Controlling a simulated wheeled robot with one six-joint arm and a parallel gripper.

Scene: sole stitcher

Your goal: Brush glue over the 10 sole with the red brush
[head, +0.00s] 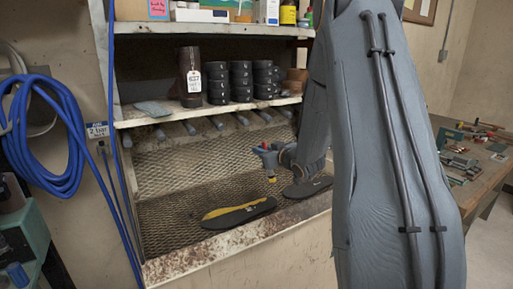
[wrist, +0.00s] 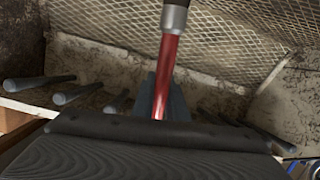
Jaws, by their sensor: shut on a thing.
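My gripper (head: 268,156) is shut on the red brush (head: 265,146), over the front of the mesh booth. In the wrist view the brush's red handle (wrist: 166,75) stands between my fingers, with its grey metal collar at the top edge. In the head view a small yellow tip shows below the gripper, above and between two dark soles. The nearer sole (head: 238,214) lies flat at left with a yellow band along its far edge. The other sole (head: 307,187) lies farther right, partly hidden by my arm. I cannot read a size on either.
A shelf (head: 215,113) above the soles holds stacked black rolls and a dark tagged cylinder (head: 190,77). Several grey pegs stick out below it. The booth's stained front ledge (head: 240,238) runs before the soles. Blue hose (head: 60,130) hangs at left; a cluttered workbench (head: 480,160) stands right.

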